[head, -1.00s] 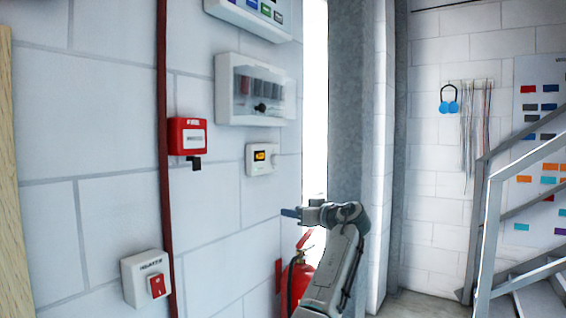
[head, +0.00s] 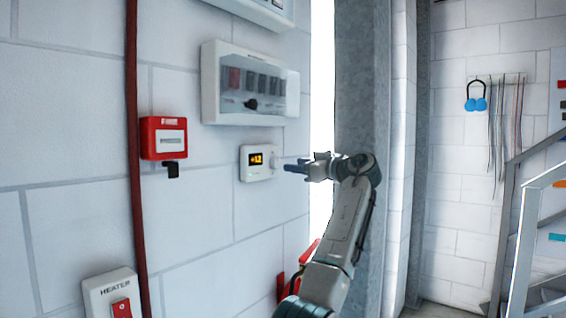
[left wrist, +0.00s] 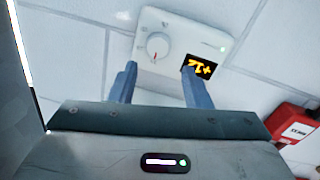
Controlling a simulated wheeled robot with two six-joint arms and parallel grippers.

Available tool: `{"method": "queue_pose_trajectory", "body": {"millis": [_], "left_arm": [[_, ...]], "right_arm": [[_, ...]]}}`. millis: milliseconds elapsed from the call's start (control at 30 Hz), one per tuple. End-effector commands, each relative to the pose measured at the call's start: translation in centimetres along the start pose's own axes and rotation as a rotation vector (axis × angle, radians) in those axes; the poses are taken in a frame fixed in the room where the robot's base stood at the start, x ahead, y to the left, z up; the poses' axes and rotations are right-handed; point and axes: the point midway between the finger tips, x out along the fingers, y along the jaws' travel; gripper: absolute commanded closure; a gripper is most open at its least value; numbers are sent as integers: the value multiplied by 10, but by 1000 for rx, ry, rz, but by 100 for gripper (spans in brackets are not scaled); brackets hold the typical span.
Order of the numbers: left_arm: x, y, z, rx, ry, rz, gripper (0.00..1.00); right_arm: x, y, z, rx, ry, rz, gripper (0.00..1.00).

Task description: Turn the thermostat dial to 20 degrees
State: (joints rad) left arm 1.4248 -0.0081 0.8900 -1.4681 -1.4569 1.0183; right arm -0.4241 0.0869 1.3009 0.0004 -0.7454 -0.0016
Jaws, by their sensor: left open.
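The white thermostat (head: 258,175) is on the wall below the breaker box, with an orange display that seems to read 12. Its round white dial (left wrist: 157,46) with a small red mark shows clearly in the left wrist view. In the head view the dial is at the thermostat's right side, close to the fingertips. My left gripper (head: 289,165) is open, its blue fingers pointing at the thermostat from the right. In the left wrist view the fingers (left wrist: 159,70) stand apart and the dial appears between and beyond their tips. Contact cannot be told. My right gripper is not in view.
A breaker box (head: 250,119) juts out just above the thermostat. A red alarm box (head: 163,138) is to its left, and a heater switch (head: 110,293) is lower left. A grey column (head: 362,80) stands behind my left arm.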

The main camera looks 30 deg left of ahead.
Motion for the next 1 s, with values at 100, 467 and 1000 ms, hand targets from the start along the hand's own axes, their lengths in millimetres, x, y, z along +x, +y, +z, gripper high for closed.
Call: {"method": "queue_pose_trajectory", "body": {"millis": [100,467,1000], "left_arm": [[26,0,-3,3,1,-3,56],[66,0,0,2,-1,0,56],[68,0,0,1,-1,1,88]], "right_arm": [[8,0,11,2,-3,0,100],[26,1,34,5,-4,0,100],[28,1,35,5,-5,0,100]]}}
